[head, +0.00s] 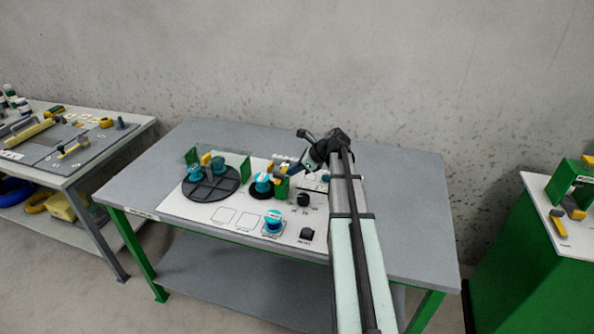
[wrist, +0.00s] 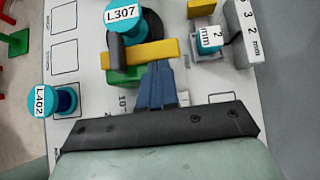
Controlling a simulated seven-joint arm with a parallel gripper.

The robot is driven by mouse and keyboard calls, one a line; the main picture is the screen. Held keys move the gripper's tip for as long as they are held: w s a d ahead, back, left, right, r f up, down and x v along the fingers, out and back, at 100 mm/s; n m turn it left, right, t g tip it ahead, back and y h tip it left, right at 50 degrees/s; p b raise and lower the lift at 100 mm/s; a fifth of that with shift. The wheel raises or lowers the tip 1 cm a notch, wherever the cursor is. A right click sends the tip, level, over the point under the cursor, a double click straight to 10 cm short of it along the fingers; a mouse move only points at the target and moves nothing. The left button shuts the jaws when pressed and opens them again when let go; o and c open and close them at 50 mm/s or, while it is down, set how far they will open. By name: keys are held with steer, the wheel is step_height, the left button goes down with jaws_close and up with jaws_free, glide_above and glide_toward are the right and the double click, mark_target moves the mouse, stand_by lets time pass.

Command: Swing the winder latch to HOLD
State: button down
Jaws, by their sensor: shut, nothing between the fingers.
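The winder latch (wrist: 152,53) is a yellow bar with a dark grey knob at its left end, over a green block (wrist: 125,76). In the head view the latch (head: 282,168) stands beside the winder with its teal spool (head: 263,183). That spool, marked L307 (wrist: 123,14), lies just beyond the latch in the wrist view. My gripper (wrist: 159,66) is shut and empty, its blue fingertips right at the near edge of the yellow bar. I cannot tell whether they touch it. In the head view my gripper (head: 294,169) is partly hidden. No HOLD marking is readable.
A teal spool marked L402 (wrist: 45,102) stands at the left in the wrist view. A small spool (wrist: 210,40) and a grey numbered block (wrist: 244,32) stand at the right. A dark round turntable (head: 211,186) carries more spools. The grey table's right side (head: 410,210) is clear.

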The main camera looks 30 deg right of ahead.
steer(key=shift+w+n+g+y, duration=0.3)
steer(key=shift+w+n+g, duration=0.1)
steer(key=shift+n, duration=0.3)
steer(key=shift+w+n+g+y, duration=0.4)
steer(key=shift+w+n+g, duration=0.2)
steer(key=shift+n, duration=0.3)
steer(key=shift+w+a, duration=1.2)
steer(key=shift+w, duration=0.15)
steer(key=shift+w+a, duration=0.4)
steer(key=shift+a, duration=0.4)
steer(key=shift+w+a, duration=0.2)
steer(key=shift+a, duration=0.6)
steer(key=d, duration=0.1)
steer(key=w+d, duration=0.2)
steer(key=d, duration=0.1)
steer(key=shift+w, duration=0.25)
steer(key=w+d+r, duration=0.3)
steer(key=d+r, duration=0.2)
steer(key=r, duration=0.2)
steer(key=shift+d, duration=0.3)
